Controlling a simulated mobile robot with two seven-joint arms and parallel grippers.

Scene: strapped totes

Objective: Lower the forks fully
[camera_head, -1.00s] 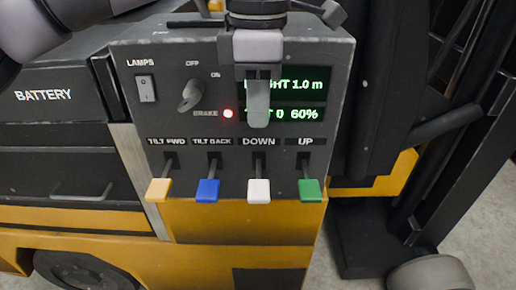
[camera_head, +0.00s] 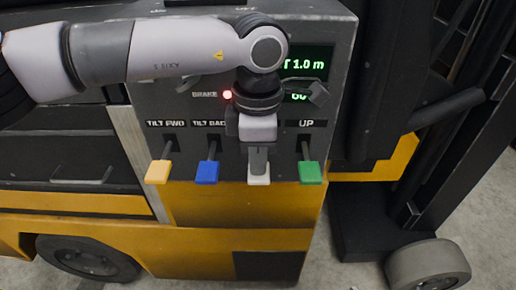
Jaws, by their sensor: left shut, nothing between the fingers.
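The control panel (camera_head: 341,45) has a row of levers. The white lever (camera_head: 259,181) is the one whose DOWN label is now covered by my arm. My left gripper (camera_head: 258,168) is shut and empty, with its fingertips right at the white lever's handle, in front of it in this view. I cannot tell whether they touch. The white handle hangs level with the others. The display (camera_head: 305,64) is partly covered; "T 1.0 m" can be read. The forks and my right gripper are not in view.
A green UP lever (camera_head: 310,172) is close on the right, a blue tilt-back lever (camera_head: 207,172) close on the left, and an orange tilt-forward lever (camera_head: 158,172) farther left. The brake light (camera_head: 227,95) glows red. The black mast (camera_head: 385,90) stands to the right.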

